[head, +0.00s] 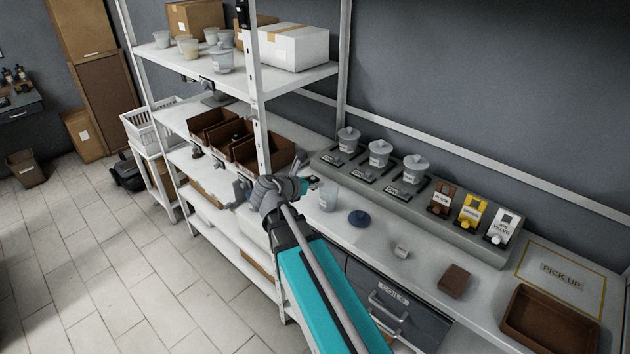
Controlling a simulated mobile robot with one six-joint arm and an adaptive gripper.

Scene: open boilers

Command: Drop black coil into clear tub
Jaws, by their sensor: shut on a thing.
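My gripper (311,183) is at the end of my teal arm, above the counter near its left end. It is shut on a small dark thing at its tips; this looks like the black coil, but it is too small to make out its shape. The clear tub (327,198) stands upright on the counter, just below and to the right of the gripper tips. The tub looks empty from here. I cannot tell whether the held thing is over its mouth.
A blue disc (359,218), a small pale cylinder (401,251) and a brown block (454,281) lie on the counter. Lidded cups (380,153) and labelled valve boxes (471,211) stand on a raised ledge behind. A shelf post (259,100) rises left of the gripper. A brown tray (548,322) is at right.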

